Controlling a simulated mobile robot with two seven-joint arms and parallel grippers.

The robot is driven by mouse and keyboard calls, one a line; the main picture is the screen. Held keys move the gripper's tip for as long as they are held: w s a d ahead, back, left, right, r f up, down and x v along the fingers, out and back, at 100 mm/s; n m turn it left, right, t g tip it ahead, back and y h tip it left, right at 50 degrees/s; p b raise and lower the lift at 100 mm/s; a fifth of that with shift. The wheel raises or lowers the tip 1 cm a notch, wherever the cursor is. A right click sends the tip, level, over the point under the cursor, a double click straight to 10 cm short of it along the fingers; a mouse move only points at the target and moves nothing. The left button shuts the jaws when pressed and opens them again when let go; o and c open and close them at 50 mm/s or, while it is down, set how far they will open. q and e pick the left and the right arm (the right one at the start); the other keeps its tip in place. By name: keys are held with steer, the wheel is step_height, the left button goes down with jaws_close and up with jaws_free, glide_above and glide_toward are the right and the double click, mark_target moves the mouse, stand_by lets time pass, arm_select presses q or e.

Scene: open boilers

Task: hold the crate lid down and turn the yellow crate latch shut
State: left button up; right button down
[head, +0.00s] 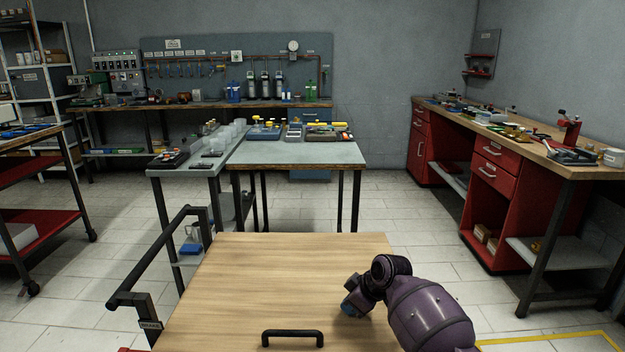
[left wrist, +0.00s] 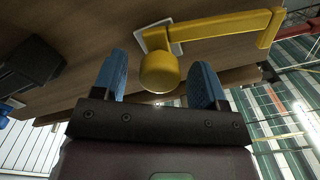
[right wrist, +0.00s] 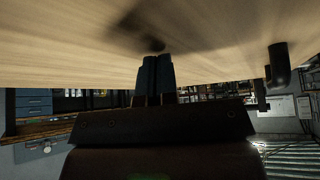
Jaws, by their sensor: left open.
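The wooden crate lid (head: 265,280) fills the bottom middle of the head view and looks flat, with a black bar handle (head: 292,334) near its front edge. My right gripper (head: 350,310) points down at the lid's right part. In the right wrist view its fingers (right wrist: 153,62) are together and empty, tips at or very near the wood; contact is unclear. The yellow crate latch (left wrist: 222,26) shows in the left wrist view, its arm reaching right from a round knob. My left gripper (left wrist: 160,78) is open, with the knob between or just beyond its blue fingers. The head view shows neither latch nor left gripper.
A black tubular rail (head: 160,265) stands left of the lid. Beyond the lid is a grey table (head: 300,153) with tools on it. A red workbench (head: 510,200) stands at the right. A dark block (left wrist: 30,62) sits left of the latch.

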steer(key=shift+f, duration=0.9)
arm_select(q)
steer(key=c, duration=1)
steer(key=shift+o, duration=0.2)
steer(key=m, duration=0.7)
steer(key=shift+m, duration=0.4)
arm_select(e)
steer(key=shift+f, duration=0.1)
arm_select(q)
steer(key=m, duration=0.3)
steer(key=shift+w+d+m, duration=0.1)
steer(key=shift+m, duration=0.2)
steer(key=m, duration=0.4)
steer(key=shift+r+m, duration=0.1)
steer(key=shift+m, duration=0.2)
arm_select(e)
steer(key=shift+s, duration=0.1)
arm_select(q)
steer(key=o, duration=1)
steer(key=shift+c, duration=0.2)
